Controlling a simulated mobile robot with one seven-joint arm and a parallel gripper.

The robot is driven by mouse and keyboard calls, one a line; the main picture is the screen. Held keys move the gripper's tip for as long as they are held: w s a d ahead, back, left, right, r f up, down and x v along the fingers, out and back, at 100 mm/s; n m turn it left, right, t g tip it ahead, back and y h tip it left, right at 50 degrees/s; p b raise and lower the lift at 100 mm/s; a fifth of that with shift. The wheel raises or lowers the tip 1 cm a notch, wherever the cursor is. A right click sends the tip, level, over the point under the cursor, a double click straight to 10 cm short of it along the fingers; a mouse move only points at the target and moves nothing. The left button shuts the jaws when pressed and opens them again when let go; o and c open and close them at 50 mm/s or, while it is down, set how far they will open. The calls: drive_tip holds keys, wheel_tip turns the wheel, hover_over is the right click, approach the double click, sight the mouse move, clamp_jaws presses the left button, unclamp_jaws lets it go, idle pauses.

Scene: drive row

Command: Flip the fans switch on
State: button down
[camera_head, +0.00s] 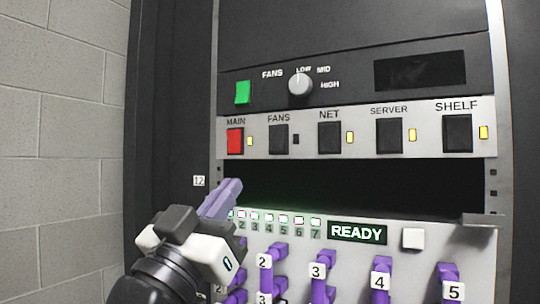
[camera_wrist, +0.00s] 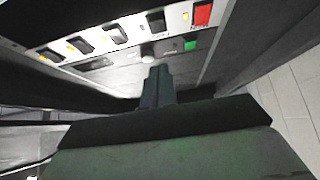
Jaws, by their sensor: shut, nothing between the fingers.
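The FANS switch (camera_head: 278,139) is a black rocker on the light strip, between the red MAIN switch (camera_head: 235,141) and the black NET switch (camera_head: 329,138). The small indicator (camera_head: 296,139) beside it is dark. The FANS switch also shows in the wrist view (camera_wrist: 157,22). My gripper (camera_head: 235,185) is shut and empty, with purple fingers pointing up and right. In the head view its tips are below and left of the FANS switch, near the dark gap under the strip. In the wrist view the fingers (camera_wrist: 158,72) appear apart from the switches.
A second FANS label sits above, by a green switch (camera_head: 242,92) and a round knob (camera_head: 300,84). SERVER (camera_head: 389,135) and SHELF (camera_head: 457,133) switches have lit yellow indicators. Below are a READY display (camera_head: 357,233) and several purple numbered levers. A block wall (camera_head: 60,150) stands left.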

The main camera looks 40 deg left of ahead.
sight(276, 146)
drive_tip(key=p+x, duration=0.1)
drive_tip(key=x, duration=0.3)
drive_tip(key=w+f+p+x, duration=0.1)
drive_tip(key=p+x, duration=0.1)
drive_tip(key=x, duration=0.2)
drive_tip(key=f+p+x, duration=0.1)
drive_tip(key=p+x, duration=0.1)
drive_tip(key=x, duration=0.2)
drive_tip(key=shift+w+a+r, duration=0.15)
drive_tip(key=shift+w+a, duration=0.1)
drive_tip(key=shift+w, duration=0.4)
drive_tip(key=shift+w+a+f+t+b, duration=0.1)
drive_tip(key=shift+w+f+t+b, duration=0.35)
drive_tip(key=shift+b, duration=0.55)
drive_tip(key=shift+r+p, duration=0.25)
drive_tip(key=shift+p, duration=0.05)
drive_tip(key=shift+s, duration=0.1)
drive_tip(key=shift+f, duration=0.1)
